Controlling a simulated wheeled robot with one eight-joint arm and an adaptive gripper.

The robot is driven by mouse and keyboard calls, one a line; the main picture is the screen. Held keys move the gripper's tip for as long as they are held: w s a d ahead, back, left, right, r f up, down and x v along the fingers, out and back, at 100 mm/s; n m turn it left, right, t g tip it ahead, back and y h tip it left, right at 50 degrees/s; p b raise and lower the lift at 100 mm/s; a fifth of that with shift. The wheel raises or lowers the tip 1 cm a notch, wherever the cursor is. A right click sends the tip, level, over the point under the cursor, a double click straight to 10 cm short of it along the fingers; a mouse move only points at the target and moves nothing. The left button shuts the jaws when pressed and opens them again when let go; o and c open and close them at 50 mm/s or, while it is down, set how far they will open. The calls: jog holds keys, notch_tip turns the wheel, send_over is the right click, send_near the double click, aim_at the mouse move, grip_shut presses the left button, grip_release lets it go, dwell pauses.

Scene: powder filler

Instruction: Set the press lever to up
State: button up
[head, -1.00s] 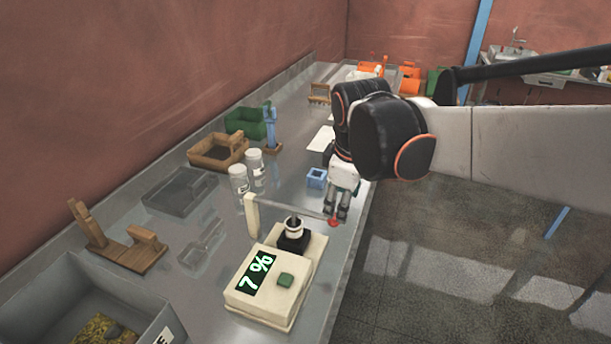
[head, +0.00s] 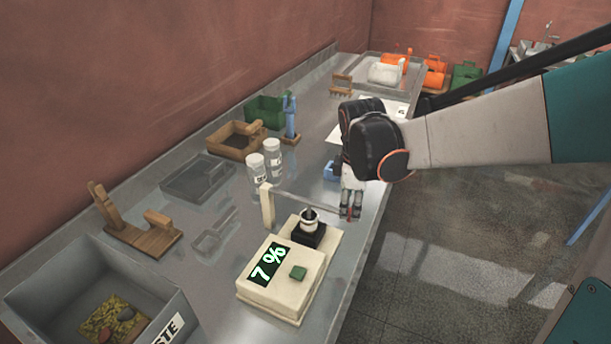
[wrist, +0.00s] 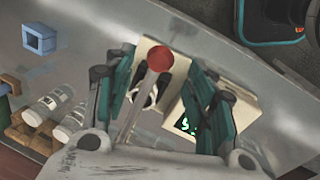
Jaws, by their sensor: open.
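The press lever (head: 312,200) is a thin pale bar running from an upright cream post (head: 267,208) to a red knob (head: 349,212). It looks roughly level, above the cream filler base (head: 283,283). My gripper (head: 351,204) is at the knob end, pointing down. In the wrist view, its open fingers stand either side of the lever's red knob (wrist: 160,60). Finger contact cannot be told.
Two jars (head: 257,170) stand behind the lever. A blue cube-shaped holder (head: 331,171) is partly hidden by my arm. A grey waste bin (head: 165,300), a wooden stand (head: 140,236) and a clear tray (head: 198,160) lie to the left. The bench edge is close on the right.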

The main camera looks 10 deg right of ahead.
aim_at(350, 211)
jog(key=shift+w+d+f+b, duration=0.1)
jog(key=shift+w+f+b, duration=0.15)
jog(key=shift+f, duration=0.95)
jog(key=shift+w+d+f+b, duration=0.1)
jog(key=shift+w+f+b, duration=0.1)
jog(key=shift+f, duration=0.95)
jog(key=shift+r, duration=0.1)
grip_shut()
